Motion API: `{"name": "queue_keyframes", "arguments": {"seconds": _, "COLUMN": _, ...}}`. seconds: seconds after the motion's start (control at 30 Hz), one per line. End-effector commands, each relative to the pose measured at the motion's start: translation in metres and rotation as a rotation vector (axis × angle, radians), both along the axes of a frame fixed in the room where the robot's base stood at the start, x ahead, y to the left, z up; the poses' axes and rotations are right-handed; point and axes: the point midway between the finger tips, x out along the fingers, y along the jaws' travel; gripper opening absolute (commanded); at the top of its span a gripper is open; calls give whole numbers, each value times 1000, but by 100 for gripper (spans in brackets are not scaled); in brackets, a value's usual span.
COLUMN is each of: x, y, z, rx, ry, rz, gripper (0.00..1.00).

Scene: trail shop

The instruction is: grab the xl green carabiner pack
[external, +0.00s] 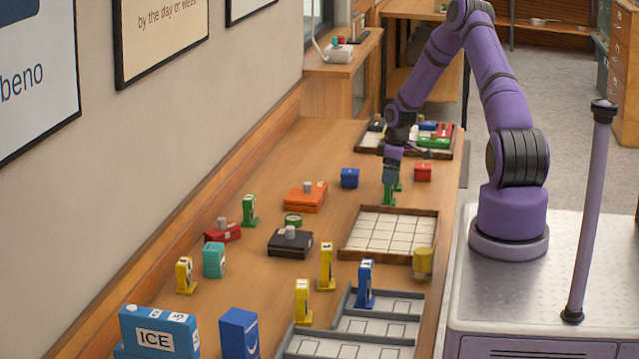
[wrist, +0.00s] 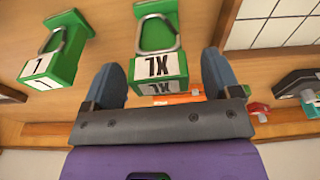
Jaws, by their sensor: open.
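The green carabiner pack marked XL (wrist: 160,67) stands between the fingertips of my gripper (wrist: 160,78) in the wrist view, with a metal carabiner on its face. The fingers are open on either side of it, with no clear contact. In the external view the green pack (external: 389,197) is directly under my gripper (external: 390,175), which points down and partly covers its top. A second green pack (wrist: 55,50) stands to its left in the wrist view; its shorter mark is hard to read. In the external view it is mostly hidden behind (external: 399,187).
A tray with a white grid (external: 350,246) lies close in front of the packs. A blue box (external: 349,178), a red box (external: 423,172) and an orange box (external: 305,197) stand around. Another green pack (external: 249,210) is farther left. A filled tray (external: 449,153) lies behind.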

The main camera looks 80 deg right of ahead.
Motion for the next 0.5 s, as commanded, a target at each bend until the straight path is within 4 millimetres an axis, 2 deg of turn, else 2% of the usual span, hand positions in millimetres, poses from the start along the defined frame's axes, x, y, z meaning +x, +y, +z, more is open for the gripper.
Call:
{"name": "queue_keyframes", "arguments": {"seconds": 0.1, "x": 2, "y": 0, "z": -13, "rx": 0, "ry": 0, "rz": 1, "gripper": 83}}
{"name": "queue_keyframes", "arguments": {"seconds": 0.33, "x": 3, "y": 0, "z": -15, "rx": -1, "ry": 0, "rz": 1, "gripper": 83}}
{"name": "queue_keyframes", "arguments": {"seconds": 0.37, "x": 3, "y": 0, "z": -15, "rx": -1, "ry": 0, "rz": 1, "gripper": 78}}
{"name": "queue_keyframes", "arguments": {"seconds": 0.5, "x": 2, "y": 0, "z": -15, "rx": 0, "ry": 0, "rz": 1, "gripper": 46}}
